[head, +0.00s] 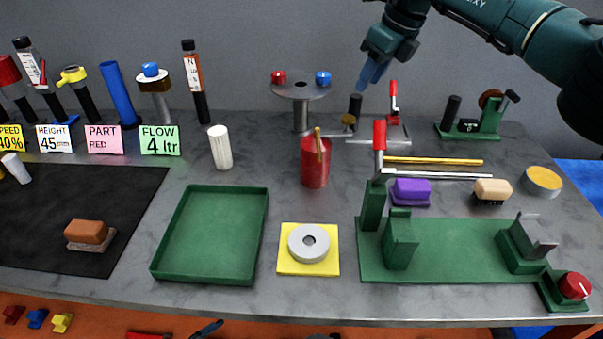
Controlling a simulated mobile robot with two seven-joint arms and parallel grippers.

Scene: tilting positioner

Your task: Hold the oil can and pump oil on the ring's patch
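A red can (314,164) with a brass-coloured lever on top, seemingly the oil can, stands upright near the middle of the table. My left gripper is not in view.
A green tray (160,268) lies left of the patch. A green fixture plate (450,262) with blocks and a red-handled clamp (379,136) stands to the right. A white cylinder (220,147) and a round-topped stand (301,112) are nearby. Table between can and patch is clear.

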